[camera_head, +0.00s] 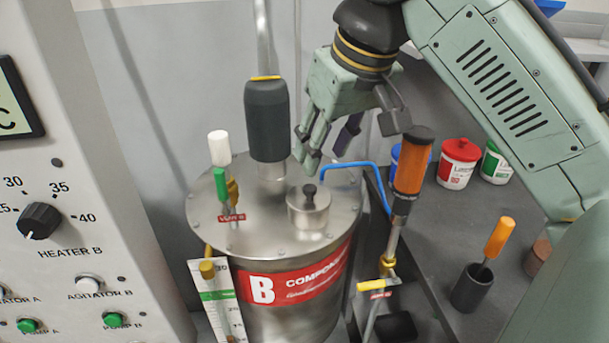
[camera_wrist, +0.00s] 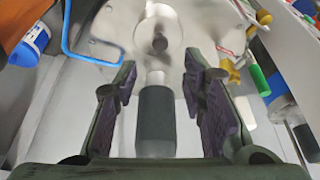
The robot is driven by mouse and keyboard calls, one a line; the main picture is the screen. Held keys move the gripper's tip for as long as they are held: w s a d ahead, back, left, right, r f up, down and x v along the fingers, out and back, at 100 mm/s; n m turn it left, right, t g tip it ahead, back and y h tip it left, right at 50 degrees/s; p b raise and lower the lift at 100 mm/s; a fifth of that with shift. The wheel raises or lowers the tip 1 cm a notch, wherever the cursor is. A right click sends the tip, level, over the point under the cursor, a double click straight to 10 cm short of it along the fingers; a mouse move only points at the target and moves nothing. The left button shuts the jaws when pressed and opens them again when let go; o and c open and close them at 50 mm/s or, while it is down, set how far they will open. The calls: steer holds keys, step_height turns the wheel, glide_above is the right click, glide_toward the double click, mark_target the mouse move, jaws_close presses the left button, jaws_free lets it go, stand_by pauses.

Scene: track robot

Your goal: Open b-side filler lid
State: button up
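The B tank (camera_head: 262,222) is a steel drum with a red "B COMPONENT" label. On its top, the filler lid (camera_head: 308,208) is a small round steel cap with a black knob (camera_head: 310,190), and it sits closed on its neck. In the wrist view the lid (camera_wrist: 151,27) and knob (camera_wrist: 160,42) lie beyond the fingertips, near the top middle. My gripper (camera_head: 335,152) is above and slightly right of the lid, apart from it. Its two fingers (camera_wrist: 165,80) are spread, with nothing held between them.
A dark agitator motor (camera_head: 267,120) rises just left behind the lid and shows between the fingers in the wrist view (camera_wrist: 155,120).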

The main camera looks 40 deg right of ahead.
mark_target(310, 187)
steer(key=b+x, duration=0.5)
steer(key=x, duration=0.3)
steer(key=shift+s+b, duration=0.15)
steer(key=shift+b, duration=0.15)
steer(key=shift+w+d+f+b, duration=0.1)
steer(key=shift+w+f+b, duration=0.25)
steer(key=shift+f, duration=0.1)
steer(key=shift+c, duration=0.2)
jaws_close()
